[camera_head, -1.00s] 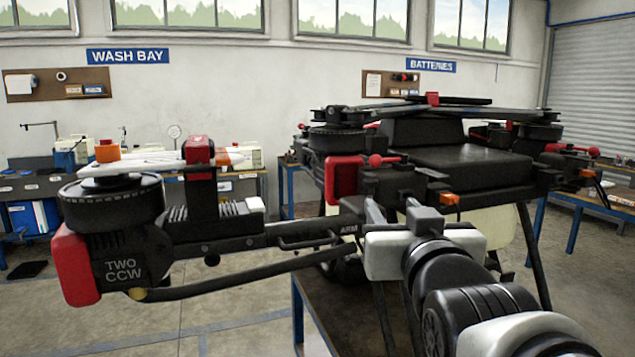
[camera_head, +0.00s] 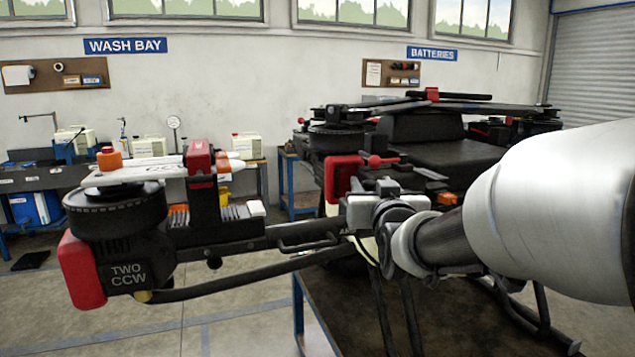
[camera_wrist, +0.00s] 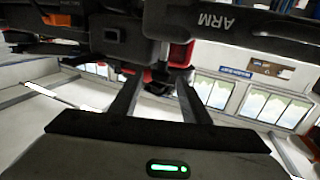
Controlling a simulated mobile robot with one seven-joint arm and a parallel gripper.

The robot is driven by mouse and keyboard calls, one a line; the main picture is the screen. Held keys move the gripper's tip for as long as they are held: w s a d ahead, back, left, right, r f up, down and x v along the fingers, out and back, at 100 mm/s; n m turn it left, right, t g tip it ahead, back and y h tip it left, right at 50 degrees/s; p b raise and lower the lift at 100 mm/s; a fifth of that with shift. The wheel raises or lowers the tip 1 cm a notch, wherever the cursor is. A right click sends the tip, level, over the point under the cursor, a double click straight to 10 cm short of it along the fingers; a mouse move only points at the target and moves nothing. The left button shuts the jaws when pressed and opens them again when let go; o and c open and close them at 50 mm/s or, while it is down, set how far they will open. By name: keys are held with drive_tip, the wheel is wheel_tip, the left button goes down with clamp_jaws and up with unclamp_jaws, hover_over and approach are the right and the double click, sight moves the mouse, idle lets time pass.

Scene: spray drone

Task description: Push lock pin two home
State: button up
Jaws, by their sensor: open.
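The drone's arm two carries a motor marked "TWO CCW" (camera_head: 128,273) and extends left from the drone body. At its inner end is a hinge with a red part (camera_head: 343,178) and a red ball-ended pin (camera_head: 376,161), seemingly lock pin two. My gripper (camera_head: 378,200) is beside this hinge, just below the red pin, its fingers partly hidden in the head view. In the wrist view my gripper (camera_wrist: 157,90) is open, with its two fingers apart. A red part (camera_wrist: 180,54) shows near the fingertips; whether they touch is unclear. The black arm (camera_wrist: 245,22) appears upside down there.
The drone's body (camera_head: 450,157) stands on a dark table (camera_head: 340,310). A folded propeller (camera_head: 150,168) lies above the motor. My arm covers the right side of the head view. A bench (camera_head: 25,185) is behind at left.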

drive_tip(key=shift+c, duration=0.3)
clamp_jaws()
wheel_tip(320, 180, down, 3)
drive_tip(key=b, duration=0.4)
drive_tip(key=shift+o, duration=0.3)
unclamp_jaws()
drive_tip(key=s+b, duration=0.3)
drive_tip(key=s, duration=1.4)
drive_tip(key=shift+s, duration=0.2)
